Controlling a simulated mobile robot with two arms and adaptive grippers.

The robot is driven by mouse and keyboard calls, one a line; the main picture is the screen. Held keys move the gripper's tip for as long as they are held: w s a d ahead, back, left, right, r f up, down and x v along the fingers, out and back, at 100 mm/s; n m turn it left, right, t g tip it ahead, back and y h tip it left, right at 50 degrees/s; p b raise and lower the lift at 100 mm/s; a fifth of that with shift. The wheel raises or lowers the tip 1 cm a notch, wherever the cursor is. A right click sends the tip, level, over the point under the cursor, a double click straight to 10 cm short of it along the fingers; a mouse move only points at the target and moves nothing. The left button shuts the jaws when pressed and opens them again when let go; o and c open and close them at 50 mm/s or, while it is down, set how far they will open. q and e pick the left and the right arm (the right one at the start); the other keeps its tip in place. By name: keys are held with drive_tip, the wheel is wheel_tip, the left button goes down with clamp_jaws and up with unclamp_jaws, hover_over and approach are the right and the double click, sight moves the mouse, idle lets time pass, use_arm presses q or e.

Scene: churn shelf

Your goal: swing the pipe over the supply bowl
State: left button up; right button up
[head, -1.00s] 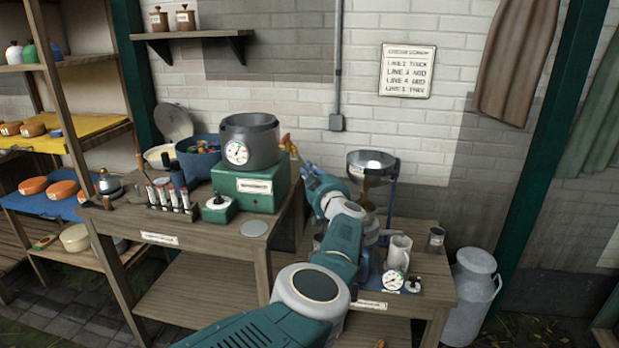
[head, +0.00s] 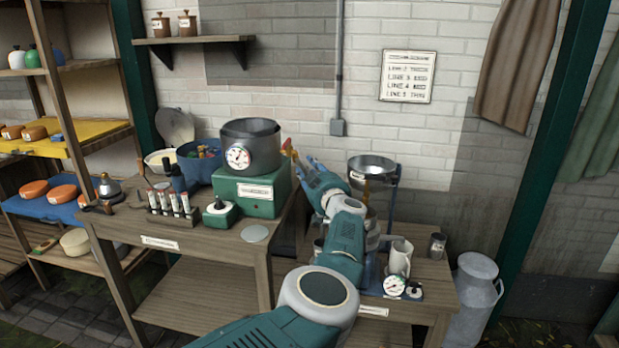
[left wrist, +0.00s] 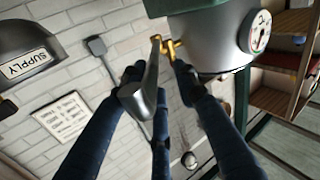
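The grey pipe (left wrist: 143,95) hangs from a brass tap (left wrist: 168,45) on the grey vat (left wrist: 215,40), in the left wrist view. In the head view the vat (head: 250,150) sits on a green box, and an orange-red tap part (head: 289,148) shows at its right side. The pipe itself is hard to make out there. The supply bowl (head: 371,168) is a metal bowl on a stand, right of my left gripper (head: 308,165); its SUPPLY label (left wrist: 27,66) shows in the left wrist view. My left gripper's dark fingers (left wrist: 160,85) are apart, with the pipe between them. My right gripper is not seen.
The left table holds a tube rack (head: 168,203), a blue bowl (head: 200,160) and a small green-based device (head: 220,210). The right table holds a white jug (head: 399,257), a gauge (head: 394,285) and a jar (head: 437,245). A milk can (head: 478,295) stands at the right.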

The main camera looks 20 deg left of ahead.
use_arm(q)
wheel_tip(320, 180, up, 8)
drive_tip(key=shift+f, duration=0.1)
